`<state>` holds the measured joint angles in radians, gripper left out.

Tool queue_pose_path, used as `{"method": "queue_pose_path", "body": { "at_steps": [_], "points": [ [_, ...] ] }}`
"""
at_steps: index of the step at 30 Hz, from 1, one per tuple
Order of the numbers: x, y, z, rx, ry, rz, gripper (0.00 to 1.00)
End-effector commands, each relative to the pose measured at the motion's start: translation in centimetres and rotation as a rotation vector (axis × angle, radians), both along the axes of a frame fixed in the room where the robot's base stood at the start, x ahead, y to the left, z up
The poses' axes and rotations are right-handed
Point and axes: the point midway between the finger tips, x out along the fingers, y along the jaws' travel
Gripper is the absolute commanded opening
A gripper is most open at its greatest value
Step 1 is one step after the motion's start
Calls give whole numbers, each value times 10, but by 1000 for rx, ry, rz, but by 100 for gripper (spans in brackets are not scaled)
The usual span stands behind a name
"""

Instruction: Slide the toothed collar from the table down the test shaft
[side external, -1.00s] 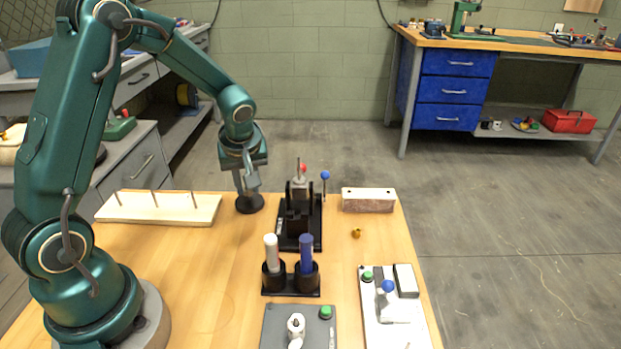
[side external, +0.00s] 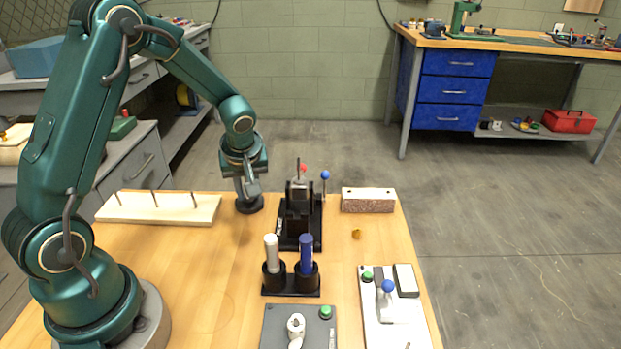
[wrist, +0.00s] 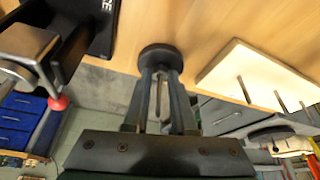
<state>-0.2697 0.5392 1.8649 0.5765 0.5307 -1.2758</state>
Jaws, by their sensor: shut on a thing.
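My gripper (side external: 249,193) points down near the far edge of the wooden table. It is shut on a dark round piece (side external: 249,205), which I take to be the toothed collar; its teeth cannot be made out. In the wrist view the piece (wrist: 160,57) sits at the fingertips, close over the wood; I cannot tell if it touches the table. Right of it stands a black fixture (side external: 299,218) with a thin upright rod (side external: 299,166) and a red knob (side external: 303,168). I cannot tell for sure which upright is the test shaft.
A pale board (side external: 160,209) with three thin pegs lies left of my gripper. A black holder (side external: 291,284) with a white and a blue cylinder stands in front of the fixture. A block (side external: 368,200), a small brass piece (side external: 356,234) and two switch plates lie right and front.

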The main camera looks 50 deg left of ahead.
Motion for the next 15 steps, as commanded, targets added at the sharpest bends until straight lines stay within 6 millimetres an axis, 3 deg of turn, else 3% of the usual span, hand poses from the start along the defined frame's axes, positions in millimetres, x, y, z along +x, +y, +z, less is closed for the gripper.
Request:
{"method": "queue_pose_path", "body": {
  "at_steps": [7,8,9,10,15],
  "points": [
    [0,0,-1,0,0,0,0],
    [0,0,-1,0,0,0,36],
    [0,0,-1,0,0,0,51],
    [0,0,-1,0,0,0,59],
    [0,0,-1,0,0,0,59]
  ]
}}
